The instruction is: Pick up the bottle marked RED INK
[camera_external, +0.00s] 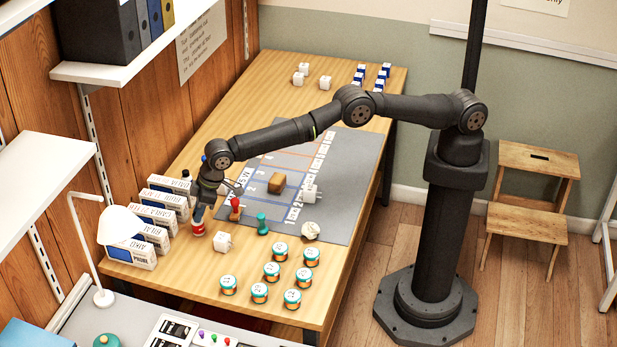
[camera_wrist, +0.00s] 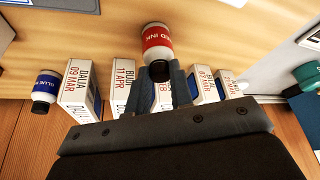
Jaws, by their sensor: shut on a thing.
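The bottle marked RED INK (camera_wrist: 157,42) has a white body, a red label and a dark cap. In the wrist view its cap end lies between the fingers of my gripper (camera_wrist: 161,80). My gripper is shut on the bottle by its cap end. In the external view my gripper (camera_external: 200,208) points down at the table's left side, with the red-labelled bottle (camera_external: 198,229) under it. Whether the bottle touches the table I cannot tell. A second bottle, with a blue label reading BLUE (camera_wrist: 45,90), stands at the left in the wrist view.
A row of labelled white boxes (camera_wrist: 84,88) stands close beside the bottle. A grey mat (camera_external: 345,180) lies right. A lamp (camera_external: 120,225) stands in front.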

